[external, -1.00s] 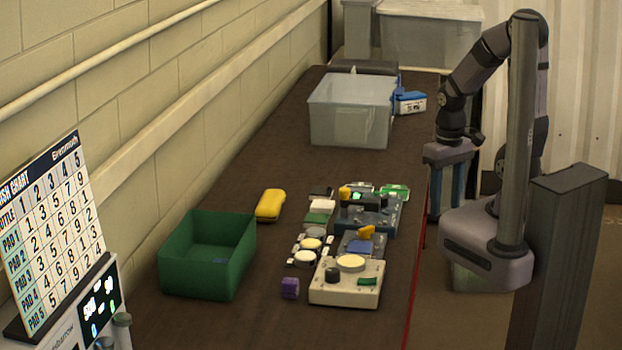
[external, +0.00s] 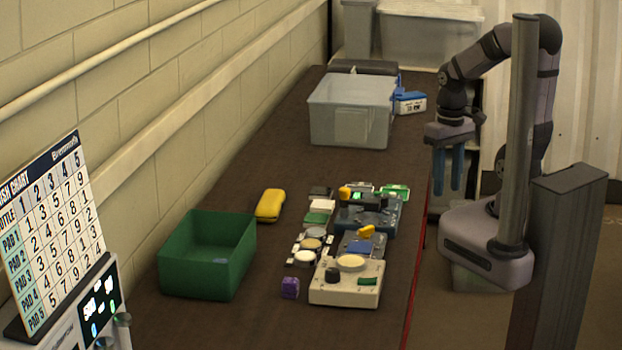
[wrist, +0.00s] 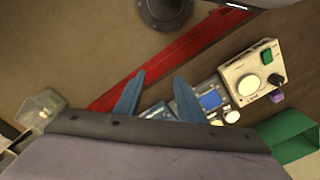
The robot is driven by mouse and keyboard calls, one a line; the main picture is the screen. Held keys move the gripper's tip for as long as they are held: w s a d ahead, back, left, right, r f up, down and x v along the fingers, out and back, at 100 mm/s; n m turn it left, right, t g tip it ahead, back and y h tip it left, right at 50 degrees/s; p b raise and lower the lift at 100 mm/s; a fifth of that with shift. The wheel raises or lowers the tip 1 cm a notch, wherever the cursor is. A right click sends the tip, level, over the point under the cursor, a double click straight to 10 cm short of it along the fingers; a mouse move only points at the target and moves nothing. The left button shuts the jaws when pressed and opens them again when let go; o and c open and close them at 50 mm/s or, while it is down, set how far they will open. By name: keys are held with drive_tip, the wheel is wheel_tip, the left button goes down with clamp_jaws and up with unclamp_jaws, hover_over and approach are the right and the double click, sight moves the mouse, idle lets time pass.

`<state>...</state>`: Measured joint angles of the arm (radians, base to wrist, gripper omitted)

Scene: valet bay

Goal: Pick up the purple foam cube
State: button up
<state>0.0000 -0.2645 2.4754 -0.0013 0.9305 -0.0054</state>
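The purple foam cube (external: 290,287) sits on the dark table, just left of the cream box with the round white top. My gripper (external: 449,192) is high at the right edge of the table, well away from the cube. Its two blue fingers are apart with nothing between them. In the wrist view the open fingers (wrist: 160,76) point up the picture.
A green open bin (external: 180,275) stands left of the cube. The cream box (external: 335,292) is close on its right. Several small devices lie behind it. A yellow case (external: 270,205) and a clear tub (external: 345,130) stand farther back.

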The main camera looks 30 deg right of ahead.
sight(290, 279)
drive_tip(key=w+a+m+g+y+b, duration=0.35)
drive_tip(key=a+b, duration=0.25)
drive_tip(key=a, duration=0.6)
drive_tip(key=w+a+m+g+y+b, duration=0.3)
drive_tip(key=w+a+b, duration=0.15)
drive_tip(key=a, duration=0.65)
drive_tip(key=w+a+m+g+y+b, duration=0.3)
drive_tip(key=a+b, duration=0.4)
drive_tip(key=a, duration=0.5)
drive_tip(key=shift+n, duration=0.25)
drive_tip(key=f, duration=1.4)
drive_tip(key=shift+s+p, duration=0.25)
drive_tip(key=shift+p, duration=0.1)
drive_tip(key=shift+p+x, duration=1.2)
drive_tip(key=shift+x, duration=1.7)
drive_tip(key=shift+s+a+f, duration=0.3)
drive_tip(key=shift+s+a, duration=0.1)
drive_tip(key=shift+a, duration=0.15)
drive_tip(key=c, duration=0.8)
